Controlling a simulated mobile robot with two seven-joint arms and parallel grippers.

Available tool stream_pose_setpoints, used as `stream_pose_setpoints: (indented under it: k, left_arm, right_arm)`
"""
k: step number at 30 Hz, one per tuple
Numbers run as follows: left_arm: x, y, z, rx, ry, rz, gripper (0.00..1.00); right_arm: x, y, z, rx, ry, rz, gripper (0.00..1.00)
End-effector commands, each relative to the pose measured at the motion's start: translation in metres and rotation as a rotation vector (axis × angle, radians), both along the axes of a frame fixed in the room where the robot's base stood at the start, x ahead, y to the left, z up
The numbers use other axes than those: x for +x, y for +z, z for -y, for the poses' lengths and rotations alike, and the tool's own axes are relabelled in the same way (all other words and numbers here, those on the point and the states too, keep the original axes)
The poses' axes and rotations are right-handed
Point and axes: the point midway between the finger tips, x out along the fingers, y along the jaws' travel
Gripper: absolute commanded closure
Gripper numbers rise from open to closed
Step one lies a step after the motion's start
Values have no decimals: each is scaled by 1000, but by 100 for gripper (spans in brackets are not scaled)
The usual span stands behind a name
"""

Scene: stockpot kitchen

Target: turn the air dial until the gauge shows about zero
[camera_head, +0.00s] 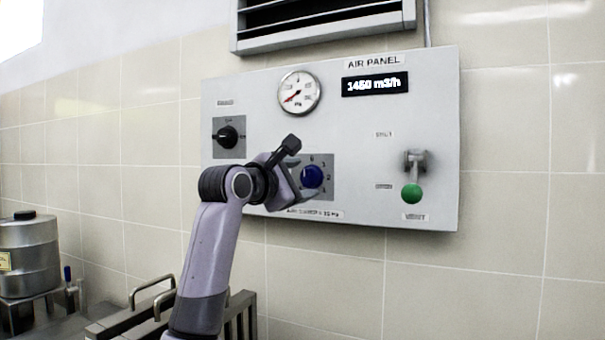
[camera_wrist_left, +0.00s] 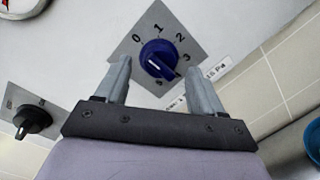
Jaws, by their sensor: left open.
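The blue air dial (camera_head: 312,177) sits on a grey plate with printed numbers, low on the air panel. It also shows in the left wrist view (camera_wrist_left: 158,58), with a white mark on its face; I cannot tell surely which number that mark points to. The round gauge (camera_head: 299,92) is above it, its red needle pointing lower left; its numbers are too small to read. My left gripper (camera_wrist_left: 157,66) is open at the dial. In the wrist view its fingers are on either side of the dial's near part, with no clear contact. My right gripper is not in view.
The air panel (camera_head: 360,140) also bears a display (camera_head: 376,85) reading 1450 m3/h, a black knob (camera_head: 228,136) on the left and a green-tipped lever (camera_head: 412,193) on the right. A metal pot (camera_head: 28,258) stands at lower left.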

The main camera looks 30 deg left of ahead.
Motion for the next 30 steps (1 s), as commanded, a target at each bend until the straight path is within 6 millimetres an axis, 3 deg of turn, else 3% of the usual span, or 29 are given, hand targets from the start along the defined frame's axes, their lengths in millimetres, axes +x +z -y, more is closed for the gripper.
stream_pose_setpoints:
  k: [6, 15, 20, 30]
  left_arm:
    - [14, 1, 1, 1, 0, 0, 32]
    - [15, 0, 1, 1, 1, 1, 32]
    - [15, 0, 1, 1, 1, 1, 84]
    - [15, 0, 1, 29, 0, -1, 87]
  right_arm:
    - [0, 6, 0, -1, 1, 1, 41]
    - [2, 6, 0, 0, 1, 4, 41]
    - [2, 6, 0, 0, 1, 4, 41]
    - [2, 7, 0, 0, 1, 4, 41]
